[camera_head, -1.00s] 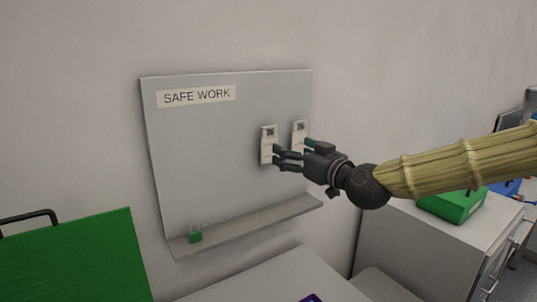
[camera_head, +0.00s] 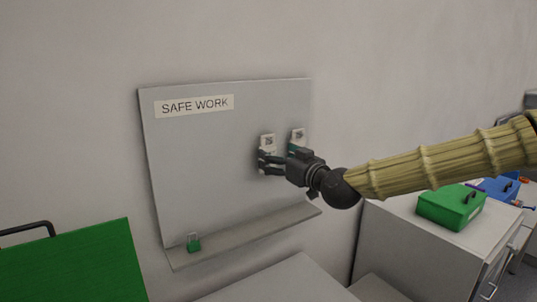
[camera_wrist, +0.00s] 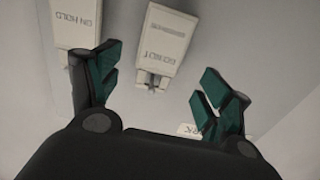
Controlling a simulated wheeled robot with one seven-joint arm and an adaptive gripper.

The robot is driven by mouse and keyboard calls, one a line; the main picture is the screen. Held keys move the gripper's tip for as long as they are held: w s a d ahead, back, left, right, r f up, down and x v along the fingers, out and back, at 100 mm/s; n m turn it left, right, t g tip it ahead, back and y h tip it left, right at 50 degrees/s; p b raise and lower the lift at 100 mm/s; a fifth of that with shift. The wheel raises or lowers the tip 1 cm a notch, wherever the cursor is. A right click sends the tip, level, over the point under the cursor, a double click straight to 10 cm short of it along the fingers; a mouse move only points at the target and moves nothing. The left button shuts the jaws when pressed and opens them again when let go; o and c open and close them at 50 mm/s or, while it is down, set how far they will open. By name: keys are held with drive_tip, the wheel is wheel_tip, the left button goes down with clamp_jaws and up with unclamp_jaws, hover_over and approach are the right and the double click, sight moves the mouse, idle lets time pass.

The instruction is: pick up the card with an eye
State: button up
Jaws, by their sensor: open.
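Two pale cards hang side by side on the grey board, the left card (camera_head: 267,141) and the right card (camera_head: 298,136), each with a dark spot near its top. In the wrist view the left card (camera_wrist: 158,42) is near the middle, with small unclear print and a dark loop or hook at its near end. The other card (camera_wrist: 82,24) reads "ON HOLD". I cannot make out an eye on either. My gripper (camera_head: 266,163) is open at the left card's lower part. In the wrist view the green-padded fingers of my gripper (camera_wrist: 158,78) stand apart, with no card clearly between them.
The board (camera_head: 205,150) has a "SAFE WORK" label (camera_head: 194,106) and a ledge (camera_head: 250,232) with a small green padlock (camera_head: 194,243). A green box (camera_head: 450,206) and a blue box (camera_head: 497,188) stand on the right cabinet. A green panel (camera_head: 70,262) is at lower left.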

sight(269, 150)
drive_tip(key=shift+p+x, duration=0.95)
drive_tip(key=shift+x, duration=0.25)
drive_tip(key=shift+p+x, duration=0.4)
drive_tip(key=shift+x, duration=0.75)
drive_tip(key=shift+w+d, duration=0.1)
drive_tip(key=shift+r, duration=0.1)
drive_tip(key=c, duration=0.9)
